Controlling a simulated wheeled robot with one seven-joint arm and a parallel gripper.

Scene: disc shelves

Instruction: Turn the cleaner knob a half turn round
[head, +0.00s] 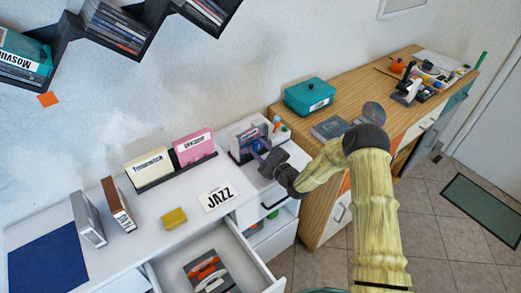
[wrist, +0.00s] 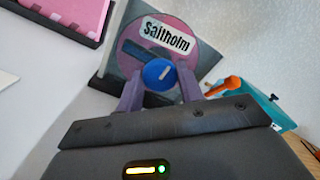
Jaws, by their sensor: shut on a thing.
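The cleaner (head: 240,147) is a grey stand at the right end of the white counter, with a purple disc (wrist: 188,45) labelled "Saltholm" on its face. In the head view my gripper (head: 262,149) reaches the cleaner's front from the right, and the knob is small and partly covered there.
Pink (head: 194,147) and cream (head: 149,169) cases stand left of the cleaner. A JAZZ card (head: 217,197) and yellow block (head: 173,218) lie in front. An open drawer (head: 253,262) juts out below. A teal box (head: 310,96) sits on the wooden desk to the right.

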